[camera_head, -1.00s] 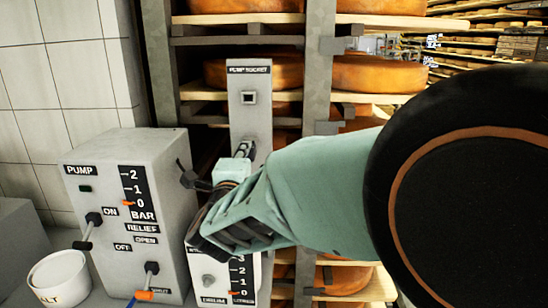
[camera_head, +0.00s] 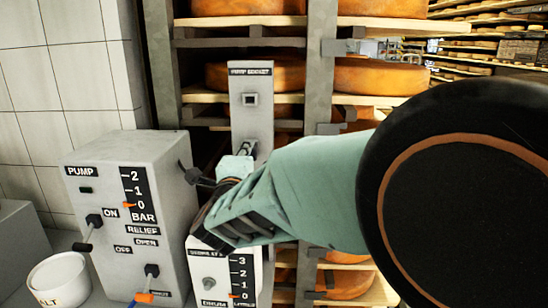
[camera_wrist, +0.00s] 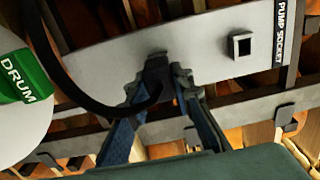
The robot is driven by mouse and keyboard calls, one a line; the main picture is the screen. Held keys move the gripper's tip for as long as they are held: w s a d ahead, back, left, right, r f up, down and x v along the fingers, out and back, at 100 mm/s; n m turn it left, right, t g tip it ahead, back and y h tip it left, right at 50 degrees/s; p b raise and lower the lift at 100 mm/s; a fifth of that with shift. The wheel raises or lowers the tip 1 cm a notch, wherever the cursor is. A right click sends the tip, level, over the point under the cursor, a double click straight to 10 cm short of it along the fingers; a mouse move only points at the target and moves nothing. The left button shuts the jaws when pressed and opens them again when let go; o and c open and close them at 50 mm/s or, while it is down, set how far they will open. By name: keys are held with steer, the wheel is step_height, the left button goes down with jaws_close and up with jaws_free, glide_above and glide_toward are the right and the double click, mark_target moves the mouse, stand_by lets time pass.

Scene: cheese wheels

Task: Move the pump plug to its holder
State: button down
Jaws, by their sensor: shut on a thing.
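The black pump plug (camera_wrist: 158,70), with a black cable curving away to the left, sits between my fingertips in the wrist view. My gripper (camera_wrist: 160,82) is shut on it. The plug is in front of the grey upright post (camera_wrist: 215,50), below the square pump socket (camera_wrist: 242,45); I cannot tell whether it touches the post. The socket also shows in the head view (camera_head: 251,99), with nothing in it. In the head view my gripper (camera_head: 246,150) is at the post's lower part, and the plug is hard to make out. I cannot make out the holder behind the plug.
A grey pump box (camera_head: 128,215) with levers and a gauge stands left of my gripper. A smaller drum box (camera_head: 222,270) is below my arm. A white tub (camera_head: 58,280) is at lower left. Shelves with cheese wheels (camera_head: 375,78) are behind the post.

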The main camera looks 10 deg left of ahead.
steer(key=shift+w, duration=0.55)
steer(key=c, duration=1.6)
jaws_free()
steer(key=s, duration=0.7)
steer(key=shift+s+d, duration=0.2)
steer(key=shift+s, duration=0.05)
